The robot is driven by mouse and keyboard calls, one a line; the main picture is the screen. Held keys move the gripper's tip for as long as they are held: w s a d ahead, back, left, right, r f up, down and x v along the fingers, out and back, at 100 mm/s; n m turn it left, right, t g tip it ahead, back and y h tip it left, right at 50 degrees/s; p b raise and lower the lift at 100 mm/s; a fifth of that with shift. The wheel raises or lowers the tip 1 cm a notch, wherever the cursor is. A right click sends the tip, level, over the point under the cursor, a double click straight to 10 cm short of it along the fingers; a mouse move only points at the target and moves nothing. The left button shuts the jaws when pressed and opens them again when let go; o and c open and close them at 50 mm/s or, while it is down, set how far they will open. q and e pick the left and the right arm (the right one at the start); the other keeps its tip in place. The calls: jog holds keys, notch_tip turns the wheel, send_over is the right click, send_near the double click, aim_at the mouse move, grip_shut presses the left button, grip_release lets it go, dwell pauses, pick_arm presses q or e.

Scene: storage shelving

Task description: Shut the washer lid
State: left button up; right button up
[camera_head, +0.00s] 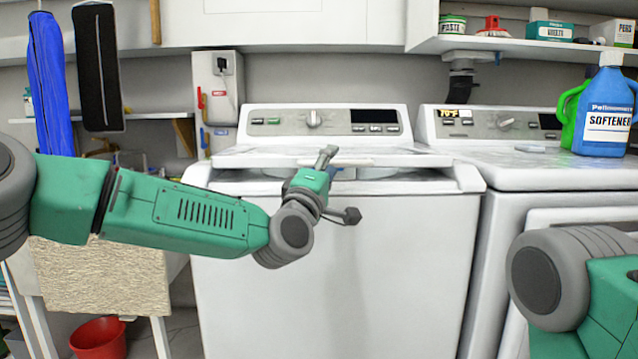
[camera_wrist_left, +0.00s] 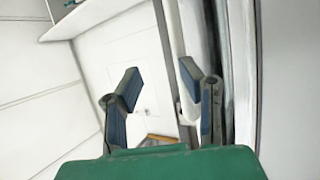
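The white washer (camera_head: 330,270) stands in the middle of the head view. Its lid (camera_head: 405,158) is low and nearly flat, with its front edge raised above the rim and a gap showing beneath. My left gripper (camera_head: 340,184) is in front of the lid's front edge, with its fingers spread and nothing between them. The left wrist view also shows the left gripper (camera_wrist_left: 160,82) open, its two fingers apart. I cannot tell whether a finger touches the lid. My right arm shows at the lower right, but its gripper is out of view.
A second white machine (camera_head: 530,175) stands close on the right, with a blue softener bottle (camera_head: 606,105) and a green bottle (camera_head: 570,115) on top. A shelf (camera_head: 520,45) hangs above it. A red bucket (camera_head: 98,338) is on the floor at left.

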pick_arm(q)
jog(key=v, duration=0.6)
jog(key=shift+s+f, duration=0.25)
jog(key=shift+a, duration=0.15)
